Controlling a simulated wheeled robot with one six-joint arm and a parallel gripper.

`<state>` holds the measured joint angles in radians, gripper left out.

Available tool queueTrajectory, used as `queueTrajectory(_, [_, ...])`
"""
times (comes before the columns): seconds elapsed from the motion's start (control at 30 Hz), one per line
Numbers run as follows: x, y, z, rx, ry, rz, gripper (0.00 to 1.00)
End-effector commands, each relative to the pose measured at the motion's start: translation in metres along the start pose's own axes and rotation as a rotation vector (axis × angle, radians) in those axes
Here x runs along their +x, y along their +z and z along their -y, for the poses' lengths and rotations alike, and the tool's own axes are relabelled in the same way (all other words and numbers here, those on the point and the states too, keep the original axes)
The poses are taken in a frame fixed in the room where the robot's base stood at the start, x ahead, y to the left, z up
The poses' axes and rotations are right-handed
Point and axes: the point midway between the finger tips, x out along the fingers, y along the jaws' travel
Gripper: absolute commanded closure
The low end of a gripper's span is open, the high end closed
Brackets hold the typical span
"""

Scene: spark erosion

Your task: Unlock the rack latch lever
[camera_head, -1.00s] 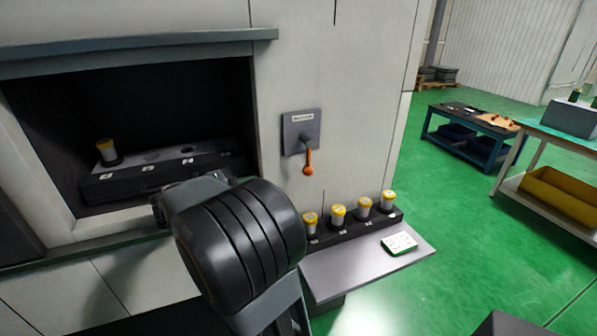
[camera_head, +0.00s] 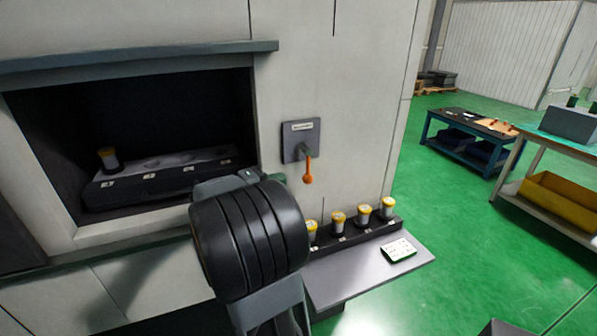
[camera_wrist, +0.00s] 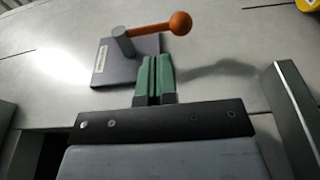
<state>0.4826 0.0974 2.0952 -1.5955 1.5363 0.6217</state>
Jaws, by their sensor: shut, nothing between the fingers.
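The rack latch lever (camera_head: 308,170) is an orange handle with a ball end. It hangs down from a grey labelled plate (camera_head: 300,138) on the machine's wall, right of the rack opening. In the wrist view the lever (camera_wrist: 160,27) reaches from its pivot post to the orange ball at the right, above the fingertips. The plate (camera_wrist: 128,70) lies partly behind my gripper (camera_wrist: 155,62), whose green-padded fingers are together and empty. The fingers are apart from the lever in the picture.
The rack (camera_head: 140,190) in the dark opening holds one yellow-capped canister (camera_head: 108,160). A shelf (camera_head: 350,283) below the lever carries a row of several yellow-capped canisters (camera_head: 338,218) and a white card (camera_head: 399,250). Benches stand at the right on open green floor.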

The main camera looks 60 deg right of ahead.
Motion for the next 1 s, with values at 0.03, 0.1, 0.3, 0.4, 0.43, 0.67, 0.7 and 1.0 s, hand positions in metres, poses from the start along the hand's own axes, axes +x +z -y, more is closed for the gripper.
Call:
queueTrajectory(0.03, [0.011, 0.001, -0.002, -0.001, 0.001, 0.004, 1.0])
queueTrajectory(0.1, [0.022, 0.001, -0.002, 0.0, 0.0, 0.004, 1.0])
queueTrajectory(0.3, [0.048, 0.0, -0.001, -0.001, 0.0, 0.002, 1.0])
queueTrajectory(0.4, [0.057, 0.0, -0.001, 0.001, 0.0, 0.001, 1.0])
queueTrajectory(0.43, [0.058, 0.0, -0.001, 0.001, 0.0, 0.001, 1.0])
queueTrajectory(0.67, [0.065, 0.0, 0.0, 0.001, 0.0, 0.0, 1.0])
queueTrajectory(0.7, [0.065, 0.0, 0.0, 0.001, 0.0, -0.001, 1.0])
queueTrajectory(1.0, [0.064, 0.0, 0.001, 0.0, 0.002, -0.002, 1.0])
